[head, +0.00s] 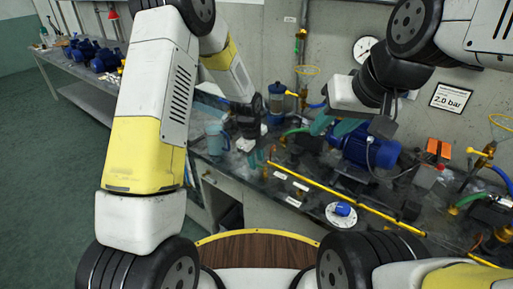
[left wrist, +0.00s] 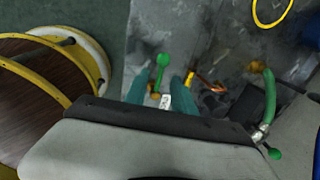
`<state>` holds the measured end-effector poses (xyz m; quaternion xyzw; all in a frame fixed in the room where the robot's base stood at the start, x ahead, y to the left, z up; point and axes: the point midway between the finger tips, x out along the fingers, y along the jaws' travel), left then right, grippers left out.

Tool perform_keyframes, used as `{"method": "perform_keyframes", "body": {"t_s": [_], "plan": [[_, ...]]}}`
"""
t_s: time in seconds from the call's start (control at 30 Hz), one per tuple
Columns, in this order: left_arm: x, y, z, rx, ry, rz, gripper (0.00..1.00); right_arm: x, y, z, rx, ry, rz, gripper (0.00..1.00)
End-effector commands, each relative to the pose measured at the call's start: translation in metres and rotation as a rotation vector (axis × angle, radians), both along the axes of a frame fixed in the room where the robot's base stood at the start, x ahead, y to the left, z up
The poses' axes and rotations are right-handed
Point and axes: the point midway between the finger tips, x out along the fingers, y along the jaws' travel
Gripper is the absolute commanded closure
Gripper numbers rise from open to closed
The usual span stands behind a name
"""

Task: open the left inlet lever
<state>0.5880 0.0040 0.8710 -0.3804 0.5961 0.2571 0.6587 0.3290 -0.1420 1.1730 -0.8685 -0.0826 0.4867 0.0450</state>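In the left wrist view a green-handled lever (left wrist: 161,66) rises from a brass valve body (left wrist: 155,95), with a small white label (left wrist: 165,101) beside it. My left gripper (left wrist: 162,82) is open, its teal fingers apart on either side of the lever; I cannot tell whether either finger touches it. In the head view my left gripper (head: 257,157) is low over the bench's left front part, and the lever is hard to make out there. My right gripper (head: 333,126) hangs over the bench near the blue motor (head: 372,148), its teal fingers apart and empty.
A yellow rail (head: 345,200) runs along the bench front. A green hose (left wrist: 268,95) with a green knob (left wrist: 274,153) lies right of the lever. A blue jug (head: 214,138), a filter (head: 276,98) and a blue-and-white part (head: 342,210) stand on the bench.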

Motion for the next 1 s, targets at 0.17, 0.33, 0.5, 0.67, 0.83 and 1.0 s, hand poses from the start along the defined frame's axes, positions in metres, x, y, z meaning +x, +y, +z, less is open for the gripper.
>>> {"method": "perform_keyframes", "body": {"t_s": [0.17, 0.33, 0.5, 0.67, 0.83, 1.0], "plan": [[0.0015, -0.0004, -0.0068, 0.000, -0.001, 0.002, 0.69, 0.0000, 0.0000, 0.0000, 0.000, 0.000, 0.000, 0.64], [0.0014, -0.0003, -0.0068, 0.000, -0.001, 0.002, 0.69, 0.0000, 0.0000, 0.0000, 0.000, 0.000, 0.000, 0.64], [0.0013, -0.0003, -0.0067, 0.000, -0.001, 0.002, 0.98, 0.0000, 0.0000, 0.0000, 0.000, 0.000, 0.000, 0.64], [0.0012, -0.0004, -0.0066, 0.000, -0.001, 0.002, 1.00, 0.0000, 0.0000, 0.0000, 0.000, 0.000, 0.000, 0.64], [0.0013, -0.0004, -0.0065, 0.000, -0.001, 0.002, 1.00, 0.0000, 0.0000, 0.0000, 0.000, 0.000, 0.000, 0.64], [0.0012, -0.0005, -0.0065, -0.001, -0.001, 0.002, 1.00, 0.0000, 0.0000, 0.0000, 0.000, 0.000, 0.000, 0.64]]}}
